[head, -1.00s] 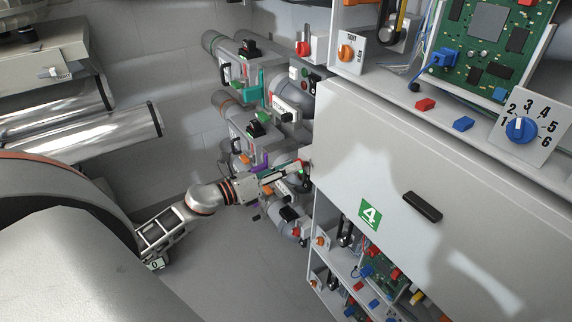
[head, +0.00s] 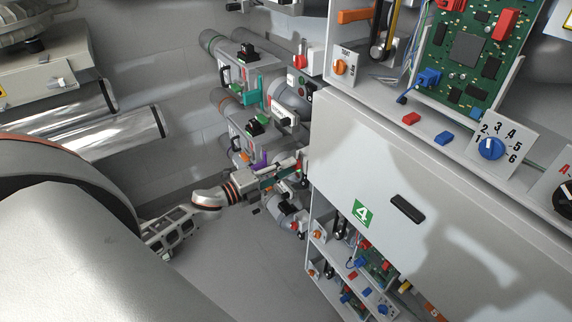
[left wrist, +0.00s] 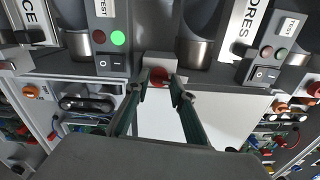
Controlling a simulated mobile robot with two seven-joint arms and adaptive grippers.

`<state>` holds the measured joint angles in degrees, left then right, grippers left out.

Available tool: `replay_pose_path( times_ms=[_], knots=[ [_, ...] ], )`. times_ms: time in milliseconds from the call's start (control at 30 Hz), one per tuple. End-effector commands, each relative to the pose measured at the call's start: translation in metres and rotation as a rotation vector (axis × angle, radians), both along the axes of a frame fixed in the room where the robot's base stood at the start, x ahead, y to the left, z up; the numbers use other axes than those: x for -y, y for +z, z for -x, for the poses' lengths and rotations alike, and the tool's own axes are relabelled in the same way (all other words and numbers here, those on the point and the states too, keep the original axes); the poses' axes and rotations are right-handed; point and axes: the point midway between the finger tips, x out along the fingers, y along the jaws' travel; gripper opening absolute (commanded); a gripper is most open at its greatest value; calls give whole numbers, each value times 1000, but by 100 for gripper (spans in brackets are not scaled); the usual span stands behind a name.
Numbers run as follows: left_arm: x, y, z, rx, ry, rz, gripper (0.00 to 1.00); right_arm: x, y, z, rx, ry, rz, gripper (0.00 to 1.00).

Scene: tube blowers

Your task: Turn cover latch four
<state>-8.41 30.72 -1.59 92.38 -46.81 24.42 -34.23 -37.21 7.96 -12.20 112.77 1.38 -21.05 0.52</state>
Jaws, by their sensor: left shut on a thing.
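The white cover (head: 335,130) with a green number 4 label (head: 361,213) fills the middle right of the head view. My left gripper (head: 298,166) is at the cover's left edge, beside the pipe units. In the left wrist view my gripper (left wrist: 164,84) has its two dark green fingers closed around a red knob (left wrist: 158,75), which seems to be the cover's latch. The knob sits on a pale grey mount just under the dark units. In the head view the gripper mostly hides this knob, and its exact angle cannot be told. My right gripper is not in view.
A shelf above the cover holds a green circuit board (head: 468,50), loose red and blue blocks, and a numbered blue dial (head: 491,149). Open floor (head: 240,270) lies below my left arm.

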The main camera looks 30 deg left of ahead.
Motion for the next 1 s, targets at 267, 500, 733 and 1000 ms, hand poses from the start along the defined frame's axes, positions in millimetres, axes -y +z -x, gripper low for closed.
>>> replay_pose_path(
  times_ms=[267,500,733,1000],
  knots=[
    [-1,2,-1,-42,2,108,2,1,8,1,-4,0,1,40],
    [-1,1,-1,-55,1,138,2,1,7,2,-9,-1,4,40],
    [0,1,-1,-57,1,142,2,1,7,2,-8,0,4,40],
    [0,1,-1,-56,1,141,40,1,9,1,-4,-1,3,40]
  ],
)
